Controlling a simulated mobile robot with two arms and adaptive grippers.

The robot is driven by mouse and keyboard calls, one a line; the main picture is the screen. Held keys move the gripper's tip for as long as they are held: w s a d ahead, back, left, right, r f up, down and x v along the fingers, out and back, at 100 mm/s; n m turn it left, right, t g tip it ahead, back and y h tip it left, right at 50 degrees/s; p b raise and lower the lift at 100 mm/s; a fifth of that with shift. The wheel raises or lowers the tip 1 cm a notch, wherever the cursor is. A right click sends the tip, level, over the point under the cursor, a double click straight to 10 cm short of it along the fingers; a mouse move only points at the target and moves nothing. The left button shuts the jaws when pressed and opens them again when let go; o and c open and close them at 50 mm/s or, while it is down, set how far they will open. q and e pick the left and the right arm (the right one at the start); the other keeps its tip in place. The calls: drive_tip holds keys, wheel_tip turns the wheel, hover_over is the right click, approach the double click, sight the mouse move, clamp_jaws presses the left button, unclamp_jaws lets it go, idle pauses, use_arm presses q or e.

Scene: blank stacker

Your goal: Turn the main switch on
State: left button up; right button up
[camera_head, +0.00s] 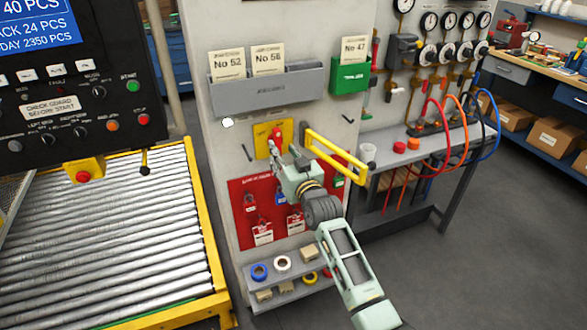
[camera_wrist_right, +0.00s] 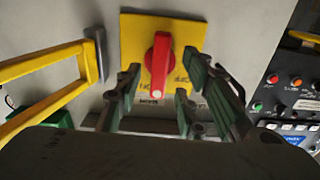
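The main switch is a red handle (camera_head: 276,133) on a yellow plate (camera_head: 262,139) on the grey cabinet wall. In the right wrist view, the red handle (camera_wrist_right: 159,65) lies roughly along the picture's vertical, with a pale mark at its lower end, on the yellow plate (camera_wrist_right: 190,31). My right gripper (camera_head: 272,150) is in front of the switch, its tips close to the plate. Its fingers (camera_wrist_right: 160,90) are spread to either side of the handle, with gaps showing; contact is not visible. The plate's lettering is unreadable. My left gripper is out of view.
A yellow guard rail (camera_head: 335,157) sticks out just right of the switch. A red lockout board (camera_head: 239,205) with padlocks and tags hangs below. A grey document holder (camera_head: 268,92) is above. A roller conveyor (camera_head: 110,235) and black control panel (camera_head: 70,85) are at left.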

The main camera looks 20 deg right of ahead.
drive_tip(key=s, duration=0.9)
drive_tip(key=shift+d, duration=0.15)
drive_tip(key=s+a+f+g, duration=0.1)
drive_tip(key=s+f+g, duration=0.1)
drive_tip(key=f, duration=0.9)
drive_tip(key=s+f+g, duration=0.2)
drive_tip(key=f, duration=0.9)
drive_tip(key=s+a+f+n+g, duration=0.1)
drive_tip(key=s+f+g, duration=0.2)
drive_tip(key=s+f, duration=0.55)
drive_tip(key=s+f+g, duration=0.2)
drive_tip(key=s+f, duration=0.4)
drive_tip(key=f, duration=0.6)
drive_tip(key=s+f+g, duration=0.2)
drive_tip(key=s+f, duration=0.4)
drive_tip(key=s, duration=0.7)
drive_tip(key=s+d+f+g, duration=0.1)
drive_tip(key=s+f+g, duration=0.2)
drive_tip(key=s, duration=1)
drive_tip(key=s+f+n+g, duration=0.1)
drive_tip(key=s+f+g, duration=0.2)
drive_tip(key=s+f, duration=0.7)
drive_tip(key=s, duration=0.3)
drive_tip(key=shift+s+d+h, duration=0.25)
drive_tip(key=shift+d+h, duration=0.05)
drive_tip(key=shift+d, duration=0.05)
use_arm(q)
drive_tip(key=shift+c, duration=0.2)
